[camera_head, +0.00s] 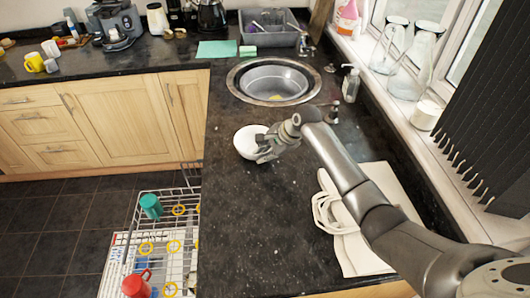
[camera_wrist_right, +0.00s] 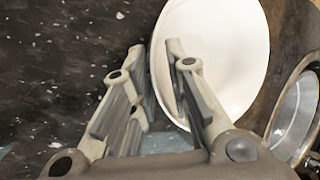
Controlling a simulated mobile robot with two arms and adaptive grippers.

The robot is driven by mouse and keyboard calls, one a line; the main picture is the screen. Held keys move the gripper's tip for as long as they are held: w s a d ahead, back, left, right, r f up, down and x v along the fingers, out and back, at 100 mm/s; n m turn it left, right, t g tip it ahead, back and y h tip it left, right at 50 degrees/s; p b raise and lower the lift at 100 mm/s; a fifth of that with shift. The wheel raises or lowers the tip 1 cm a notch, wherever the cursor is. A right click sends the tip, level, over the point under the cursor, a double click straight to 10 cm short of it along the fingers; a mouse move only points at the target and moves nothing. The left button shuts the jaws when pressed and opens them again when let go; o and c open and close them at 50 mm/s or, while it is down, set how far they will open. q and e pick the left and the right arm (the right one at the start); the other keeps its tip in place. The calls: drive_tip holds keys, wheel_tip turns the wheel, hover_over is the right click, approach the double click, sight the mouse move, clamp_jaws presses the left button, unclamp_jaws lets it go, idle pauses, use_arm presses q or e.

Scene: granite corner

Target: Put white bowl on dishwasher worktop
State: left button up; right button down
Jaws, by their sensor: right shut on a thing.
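The white bowl (camera_head: 246,141) is over the black granite worktop (camera_head: 238,215), below the round sink in the head view. My right gripper (camera_head: 266,151) is at the bowl's right side and shut on its rim. In the right wrist view the bowl (camera_wrist_right: 225,60) shows its white inside, with one finger of the gripper (camera_wrist_right: 158,85) inside it and the other outside. I cannot tell whether the bowl touches the worktop or hangs just above it. The open dishwasher rack (camera_head: 165,245) stands to the left of this worktop. My left gripper is out of view.
The round sink (camera_head: 272,80) lies beyond the bowl. A soap bottle (camera_head: 350,85) stands to its right. A white cloth (camera_head: 365,235) and a white looped item (camera_head: 328,208) lie under my right arm. Cups sit in the rack. The worktop nearer than the bowl is clear.

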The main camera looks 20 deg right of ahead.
drive_tip(key=c, duration=1.4)
unclamp_jaws()
drive_tip(key=shift+f, duration=0.1)
drive_tip(key=b+v, duration=0.1)
drive_tip(key=v, duration=1.1)
